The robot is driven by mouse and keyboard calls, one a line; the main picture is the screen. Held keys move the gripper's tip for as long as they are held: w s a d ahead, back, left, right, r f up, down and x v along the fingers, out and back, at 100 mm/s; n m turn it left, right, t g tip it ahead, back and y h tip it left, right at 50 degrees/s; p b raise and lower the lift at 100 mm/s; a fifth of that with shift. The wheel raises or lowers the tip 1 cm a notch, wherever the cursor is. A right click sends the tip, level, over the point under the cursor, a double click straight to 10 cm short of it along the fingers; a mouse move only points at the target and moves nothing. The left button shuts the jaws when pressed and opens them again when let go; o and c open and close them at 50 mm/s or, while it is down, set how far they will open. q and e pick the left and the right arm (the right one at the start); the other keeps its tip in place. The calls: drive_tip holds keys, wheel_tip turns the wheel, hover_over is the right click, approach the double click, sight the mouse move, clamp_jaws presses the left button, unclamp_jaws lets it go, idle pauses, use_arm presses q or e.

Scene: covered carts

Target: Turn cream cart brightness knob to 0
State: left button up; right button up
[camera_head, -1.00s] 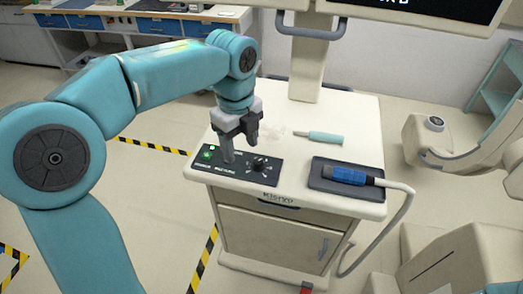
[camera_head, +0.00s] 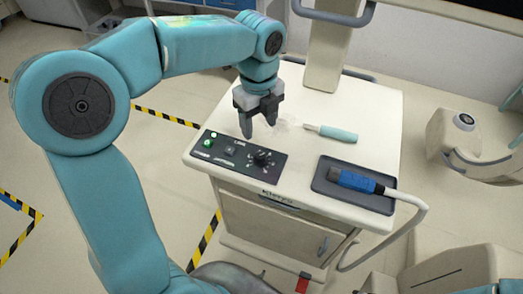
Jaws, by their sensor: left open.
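The cream cart (camera_head: 290,203) stands in the middle of the view. A black control panel (camera_head: 222,164) lies at the left front of its top, with a lit green button (camera_head: 208,143) and a dark round knob (camera_head: 262,157) ringed by white marks. I take this knob for the brightness knob; its setting is too small to read. My left gripper (camera_head: 259,132) is open and empty, fingers pointing down, just above and behind the panel, close to the knob. I cannot tell whether it touches anything. My right gripper is not in view.
A teal-handled tool (camera_head: 332,133) lies behind the panel. A dark tray (camera_head: 325,186) holds a blue cabled device (camera_head: 357,181) to the right of the panel. A column (camera_head: 327,55) rises from the cart's back. A cream jointed object (camera_head: 465,145) stands at the right.

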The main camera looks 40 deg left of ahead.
sight(260, 156)
use_arm(q)
wheel_tip(260, 156, down, 12)
drive_tip(key=shift+w+r, duration=0.1)
drive_tip(key=shift+w+f, duration=0.25)
drive_tip(key=shift+f, duration=0.2)
drive_tip(key=shift+s+r, duration=0.15)
drive_tip(key=shift+s, duration=0.1)
drive_tip(key=shift+w, duration=0.1)
drive_tip(key=c, duration=1.1)
